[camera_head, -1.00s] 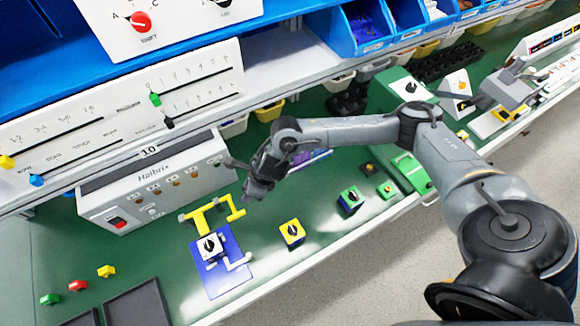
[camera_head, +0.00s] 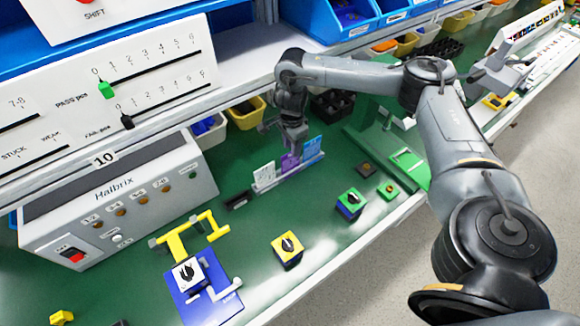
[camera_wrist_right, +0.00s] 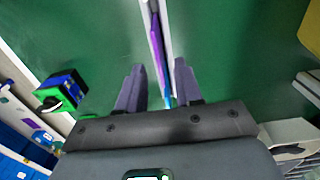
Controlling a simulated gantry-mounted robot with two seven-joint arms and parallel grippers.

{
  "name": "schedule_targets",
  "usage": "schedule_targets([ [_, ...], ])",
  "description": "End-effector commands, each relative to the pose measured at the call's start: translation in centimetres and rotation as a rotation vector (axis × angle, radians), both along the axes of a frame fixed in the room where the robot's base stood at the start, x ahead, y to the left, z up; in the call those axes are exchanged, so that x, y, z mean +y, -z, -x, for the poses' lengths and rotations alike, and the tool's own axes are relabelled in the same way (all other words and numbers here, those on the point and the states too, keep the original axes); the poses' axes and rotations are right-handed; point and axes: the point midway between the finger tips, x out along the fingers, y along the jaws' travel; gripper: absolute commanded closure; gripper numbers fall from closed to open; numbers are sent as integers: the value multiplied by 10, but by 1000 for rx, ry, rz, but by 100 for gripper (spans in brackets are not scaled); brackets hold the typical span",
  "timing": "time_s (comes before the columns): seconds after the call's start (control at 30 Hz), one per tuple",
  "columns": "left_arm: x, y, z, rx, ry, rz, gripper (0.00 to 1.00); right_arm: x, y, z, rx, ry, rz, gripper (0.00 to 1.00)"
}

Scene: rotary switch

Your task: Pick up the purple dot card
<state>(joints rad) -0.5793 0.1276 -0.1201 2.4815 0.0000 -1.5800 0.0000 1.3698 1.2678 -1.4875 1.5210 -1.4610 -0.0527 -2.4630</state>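The purple dot card (camera_head: 289,163) stands upright in a pale holder (camera_head: 290,178) on the green bench, between a white card (camera_head: 264,176) and a blue card (camera_head: 312,148). My right gripper (camera_head: 292,146) points down over the row, at the top of the purple card. In the right wrist view its two fingers (camera_wrist_right: 158,90) are apart, one on each side of the thin row of cards (camera_wrist_right: 157,40), seen nearly edge-on. A gap shows beside each finger. Part of the purple card is hidden behind the gripper in the head view. My left gripper is not in view.
The grey Halbrix box (camera_head: 120,200) stands left of the cards. A yellow bin (camera_head: 245,113) is behind them. A green switch (camera_head: 350,203), a yellow switch (camera_head: 287,249) and a blue plate with a white switch (camera_head: 205,290) lie nearer the front edge.

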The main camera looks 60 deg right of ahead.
Motion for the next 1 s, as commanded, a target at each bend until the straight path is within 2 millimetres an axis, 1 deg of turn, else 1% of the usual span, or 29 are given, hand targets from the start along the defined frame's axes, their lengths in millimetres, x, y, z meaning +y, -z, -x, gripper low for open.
schedule_targets([
  [0.03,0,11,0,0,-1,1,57,0,12,0,0,0,0,65],
  [0.1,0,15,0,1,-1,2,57,0,18,0,0,0,0,65],
  [0.27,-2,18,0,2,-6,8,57,0,22,-1,-2,1,1,65],
  [0.37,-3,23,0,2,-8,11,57,1,27,-1,-2,0,1,65],
  [0.5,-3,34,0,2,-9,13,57,3,42,-1,0,0,1,65],
  [0.6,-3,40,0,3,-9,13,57,6,55,-1,0,0,1,65],
  [0.73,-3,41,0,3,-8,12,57,5,68,-1,0,1,1,65],
  [0.83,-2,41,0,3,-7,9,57,5,71,-1,-1,1,0,65],
  [1.0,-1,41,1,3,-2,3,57,5,71,-1,-1,1,0,65],
])
